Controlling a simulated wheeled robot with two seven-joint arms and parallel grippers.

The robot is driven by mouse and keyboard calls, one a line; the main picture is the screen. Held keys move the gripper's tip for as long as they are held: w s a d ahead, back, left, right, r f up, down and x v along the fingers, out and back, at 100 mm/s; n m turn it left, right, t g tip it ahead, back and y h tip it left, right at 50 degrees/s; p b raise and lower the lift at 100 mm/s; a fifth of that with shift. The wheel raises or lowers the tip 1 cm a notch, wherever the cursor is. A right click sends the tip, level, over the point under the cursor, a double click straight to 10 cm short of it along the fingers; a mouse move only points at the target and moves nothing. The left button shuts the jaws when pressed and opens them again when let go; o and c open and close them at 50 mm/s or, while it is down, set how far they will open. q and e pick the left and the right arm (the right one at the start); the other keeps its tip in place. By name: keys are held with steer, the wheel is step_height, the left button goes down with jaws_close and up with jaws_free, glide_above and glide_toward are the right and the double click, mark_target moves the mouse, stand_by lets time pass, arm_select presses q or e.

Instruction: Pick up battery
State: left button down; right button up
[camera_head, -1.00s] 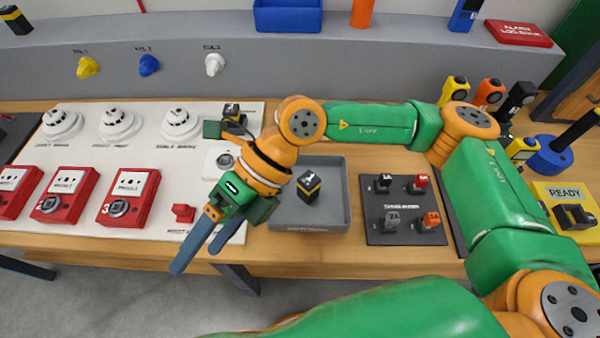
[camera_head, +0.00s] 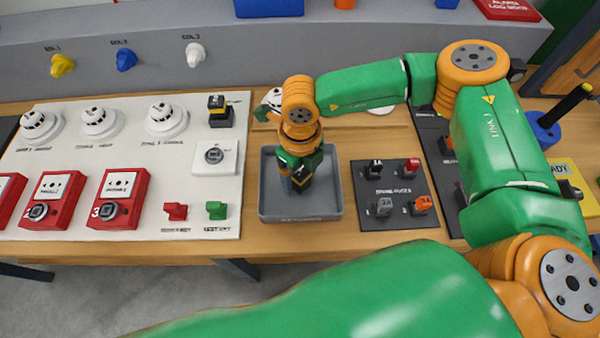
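The battery is a black block with a yellow band (camera_head: 300,182). It is in the grey tray (camera_head: 334,212) at the middle of the bench, mostly hidden by my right gripper. My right gripper (camera_head: 298,185) points down into the tray, right over the battery, with its fingers at the battery's sides. I cannot tell whether the fingers touch it or are closed on it. A similar black and yellow block (camera_head: 220,112) stands on the white panel, left of the tray. My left gripper is not in view.
The white panel (camera_head: 75,150) holds smoke detectors, red call points (camera_head: 120,198) and small red and green switches. A dark board with several fuse-like plugs (camera_head: 393,228) lies right of the tray. A yellow box marked READY (camera_head: 570,178) is at far right.

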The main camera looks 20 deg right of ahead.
jaws_close()
steer(key=shift+r, duration=0.15)
